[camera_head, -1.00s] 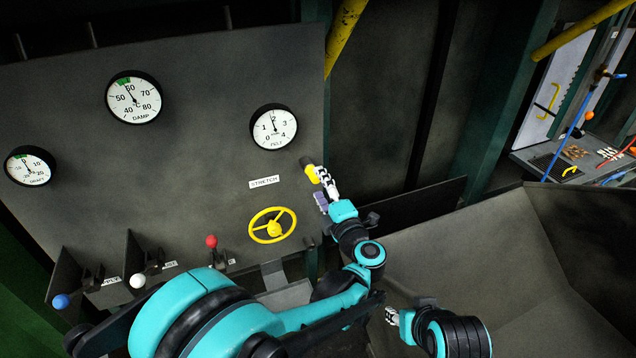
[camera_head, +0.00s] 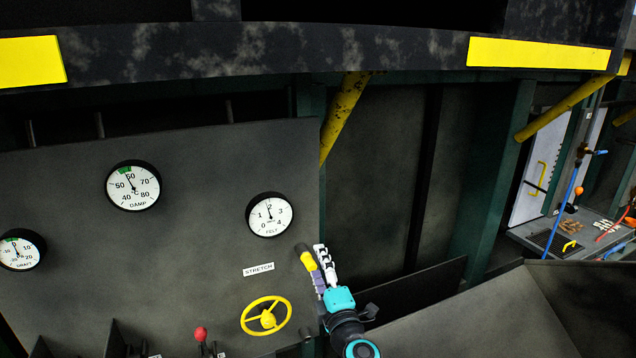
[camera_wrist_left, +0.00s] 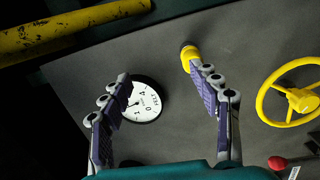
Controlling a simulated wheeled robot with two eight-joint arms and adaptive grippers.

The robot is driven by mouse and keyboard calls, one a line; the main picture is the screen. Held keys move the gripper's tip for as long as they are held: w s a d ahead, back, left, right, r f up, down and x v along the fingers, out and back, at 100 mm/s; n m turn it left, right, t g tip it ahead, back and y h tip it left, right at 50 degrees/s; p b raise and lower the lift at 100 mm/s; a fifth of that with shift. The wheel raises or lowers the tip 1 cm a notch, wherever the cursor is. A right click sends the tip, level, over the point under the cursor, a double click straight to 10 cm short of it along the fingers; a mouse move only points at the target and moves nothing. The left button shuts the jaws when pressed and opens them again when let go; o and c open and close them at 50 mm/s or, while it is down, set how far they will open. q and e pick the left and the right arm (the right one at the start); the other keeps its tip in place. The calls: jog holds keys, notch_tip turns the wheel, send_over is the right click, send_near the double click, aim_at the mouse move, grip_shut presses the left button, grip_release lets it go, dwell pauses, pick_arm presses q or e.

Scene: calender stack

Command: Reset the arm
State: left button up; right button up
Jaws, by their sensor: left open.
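My left gripper (camera_head: 318,268) is in front of the grey panel, right of the STRETCH label (camera_head: 258,269). Its fingers are apart, and nothing shows between them in the left wrist view (camera_wrist_left: 160,74). A yellow-ended knob (camera_head: 307,259) on the panel is close beside the fingers in the head view. In the wrist view this yellow knob (camera_wrist_left: 189,55) shows by the tip of the right-hand finger; I cannot tell whether they touch. Most of my left arm is below the head view. My right gripper is not in view.
The panel (camera_head: 190,245) carries round dials, including the FELT dial (camera_head: 270,215). A yellow handwheel (camera_head: 266,315) is below the label, with a red-knobbed lever (camera_head: 200,334) to its left. A dark beam (camera_head: 290,50) with yellow blocks crosses the top. A yellow pole (camera_head: 343,115) leans beyond the panel.

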pick_arm(q)
jog(key=s+a+r+m+h+b, duration=0.2)
jog(key=s+r+m+h, duration=0.3)
jog(key=m+h, duration=0.7)
jog(key=s+a+f+m+g+y+b, duration=0.1)
jog(key=s+a+f+m+g+y, duration=0.2)
jog(key=s+a+f, duration=0.5)
jog(key=s+a+f+m+g+y+b, duration=0.2)
jog(key=s+a+f+m+g, duration=0.3)
jog(key=s+f, duration=0.9)
jog(key=a+f+g+y, duration=0.1)
jog(key=a+f+g, duration=0.1)
jog(key=a+g, duration=0.1)
jog(key=shift+s+a+f+y, duration=0.2)
jog(key=shift+a+f+y, duration=0.1)
jog(key=shift+y, duration=0.1)
